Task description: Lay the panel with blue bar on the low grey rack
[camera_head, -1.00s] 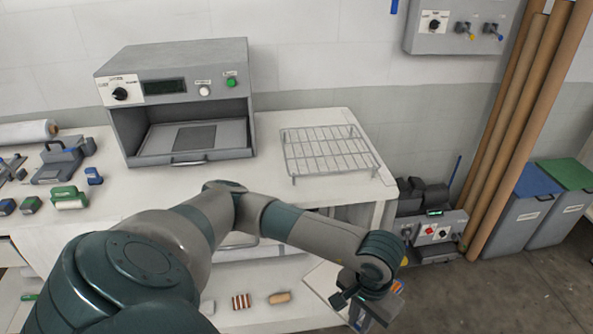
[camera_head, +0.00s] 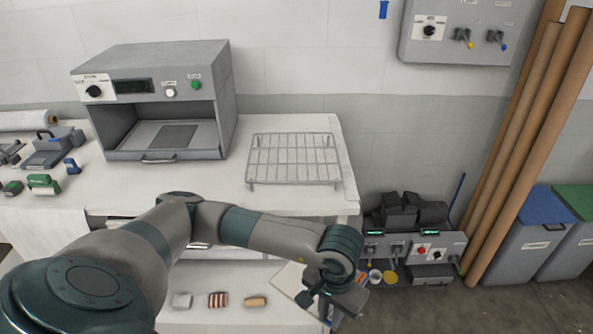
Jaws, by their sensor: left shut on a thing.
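The low grey rack (camera_head: 262,168) is a wire grid on short legs, standing empty on the white bench to the right of the press. My left gripper (camera_head: 332,302) is low in front of the bench, below the rack and to its right in the picture. It is shut on a pale flat panel (camera_head: 287,279), which shows to the left of the gripper and is mostly hidden behind it and the wrist. I cannot make out the blue bar clearly. My right gripper is not in view.
A grey press (camera_head: 165,91) with an open front stands left of the rack on the bench (camera_head: 330,207). Small rollers lie at the far left. The lower shelf (camera_head: 205,319) holds small blocks. A control unit (camera_head: 425,250), brown tubes (camera_head: 515,150) and bins are at the right.

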